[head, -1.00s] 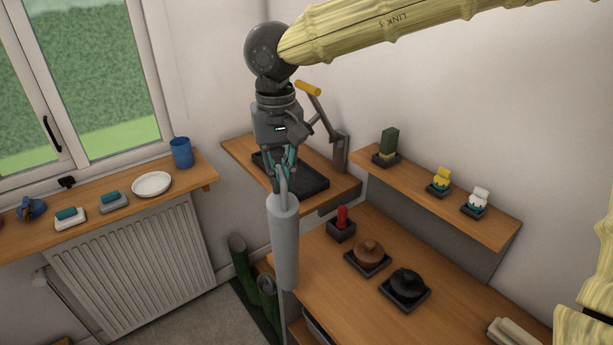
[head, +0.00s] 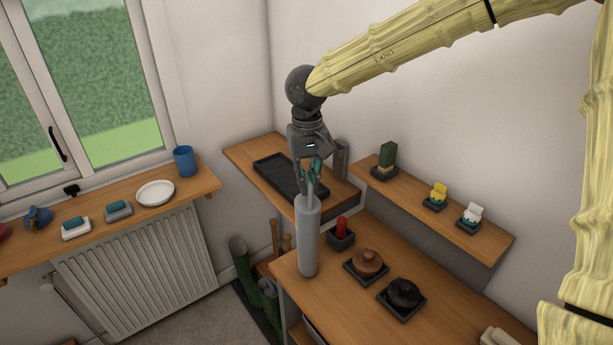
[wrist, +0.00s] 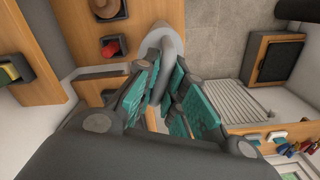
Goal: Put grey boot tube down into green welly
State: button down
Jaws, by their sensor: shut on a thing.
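The grey boot tube (head: 308,238) hangs upright below my gripper (head: 311,178) in the head view. My gripper is shut on the handle at its top. In the wrist view the tube's handle (wrist: 168,48) runs between the teal finger pads. In the head view the tube appears in front of the bench's left part; I cannot tell whether its lower end touches the bench. Green wellies (head: 243,262) stand on the floor left of the bench, apart from the tube. Their lower parts are partly hidden.
The bench top (head: 385,325) carries a red item (head: 342,225), a brown pot (head: 367,262) and a black pot (head: 404,292) in dark trays. A shelf (head: 465,232) is above it. A ledge with a black tray (head: 290,177) lies behind my gripper. A radiator (head: 140,262) is left.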

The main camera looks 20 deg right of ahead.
jog(key=shift+s+a+f, duration=0.15)
jog(key=shift+f, duration=0.15)
jog(key=c, duration=1.5)
grip_release()
notch_tip(320, 180, up, 12)
jog(key=b, duration=0.3)
